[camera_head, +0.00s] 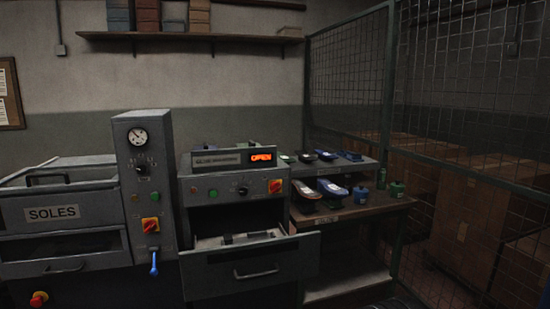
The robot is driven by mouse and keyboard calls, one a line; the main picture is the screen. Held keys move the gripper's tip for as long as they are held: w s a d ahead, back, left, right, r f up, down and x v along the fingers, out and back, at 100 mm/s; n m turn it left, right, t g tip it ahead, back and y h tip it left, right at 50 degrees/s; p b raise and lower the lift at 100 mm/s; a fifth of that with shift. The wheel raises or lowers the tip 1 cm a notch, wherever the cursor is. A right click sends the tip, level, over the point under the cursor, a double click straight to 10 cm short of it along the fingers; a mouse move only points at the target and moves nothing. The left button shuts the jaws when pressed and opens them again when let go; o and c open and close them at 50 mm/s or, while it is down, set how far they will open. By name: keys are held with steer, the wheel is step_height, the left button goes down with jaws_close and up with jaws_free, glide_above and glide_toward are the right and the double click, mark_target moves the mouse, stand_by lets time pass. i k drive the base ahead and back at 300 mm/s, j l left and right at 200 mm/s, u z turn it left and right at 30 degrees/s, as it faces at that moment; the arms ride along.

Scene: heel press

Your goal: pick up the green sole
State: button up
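A small sole with a pale top and a greenish look (288,158) lies at the left end of the upper shelf of the rack, right of the machine with the lit OPEN display. It is small and dim, so I cannot be sure that it is the green sole. A dark sole (305,157) and a bluish one with a pale top (326,155) lie to its right. My gripper is not in view.
A machine (230,160) with its drawer (250,268) pulled out stands left of the rack. The lower shelf (375,208) holds two shoe-like pieces, a blue jar (361,194) and a green jar (396,188). A wire-mesh fence (345,75) rises behind and to the right.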

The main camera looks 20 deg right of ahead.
mark_target(285, 159)
steer(key=i+l, duration=0.1)
steer(key=i, duration=0.5)
steer(key=i+l, duration=0.1)
steer(key=i, duration=0.5)
steer(key=i+l, duration=0.25)
steer(key=l, duration=0.2)
steer(key=i+l, duration=0.25)
steer(key=l, duration=0.15)
steer(key=i+l, duration=0.2)
steer(key=l, duration=0.25)
steer(key=i+l, duration=0.25)
steer(key=l, duration=0.15)
